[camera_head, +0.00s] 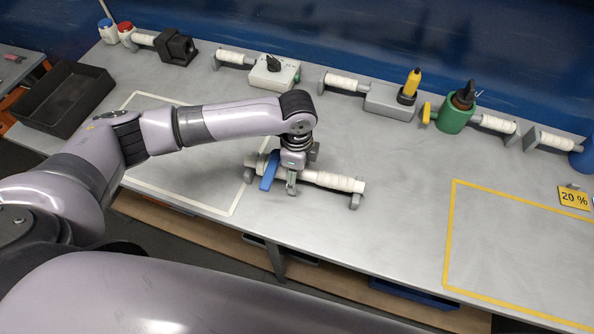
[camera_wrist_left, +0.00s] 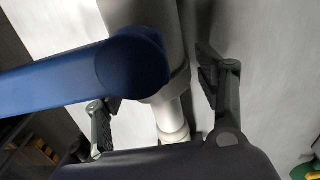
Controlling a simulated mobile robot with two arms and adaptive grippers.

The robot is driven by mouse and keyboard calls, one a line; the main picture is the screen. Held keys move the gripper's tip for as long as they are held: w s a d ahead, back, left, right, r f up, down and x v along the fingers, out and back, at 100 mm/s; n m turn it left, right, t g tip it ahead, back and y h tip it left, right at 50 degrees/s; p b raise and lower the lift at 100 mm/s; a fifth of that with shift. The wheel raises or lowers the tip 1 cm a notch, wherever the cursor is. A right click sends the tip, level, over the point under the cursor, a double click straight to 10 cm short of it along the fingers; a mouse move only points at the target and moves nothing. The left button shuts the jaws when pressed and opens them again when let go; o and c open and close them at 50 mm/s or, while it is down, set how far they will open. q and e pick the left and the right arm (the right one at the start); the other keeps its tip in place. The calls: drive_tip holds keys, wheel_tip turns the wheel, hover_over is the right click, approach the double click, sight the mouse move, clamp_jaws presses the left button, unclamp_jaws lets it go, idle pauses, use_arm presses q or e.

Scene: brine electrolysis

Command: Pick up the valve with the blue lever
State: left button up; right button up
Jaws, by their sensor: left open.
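The valve with the blue lever (camera_head: 269,170) is part of a short white pipe piece (camera_head: 333,181) that lies on small grey supports on the table. My left gripper (camera_head: 291,186) is right over the valve, close beside the blue lever, with its fingers pointing down. In the left wrist view the blue lever (camera_wrist_left: 60,80) crosses the upper left and the grey valve body (camera_wrist_left: 160,60) runs down the middle. The open left fingers (camera_wrist_left: 160,105) stand on either side of the pipe piece, apart from each other. My right gripper is not in view.
A white-taped area (camera_head: 237,190) lies left of the valve and a yellow-taped area (camera_head: 450,230) lies right. A black tray (camera_head: 62,98) stands at the far left. Other pipe parts, including a green valve (camera_head: 452,119), line the back. The table's middle right is clear.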

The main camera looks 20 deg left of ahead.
use_arm(q)
drive_tip(key=shift+c, duration=0.5)
clamp_jaws()
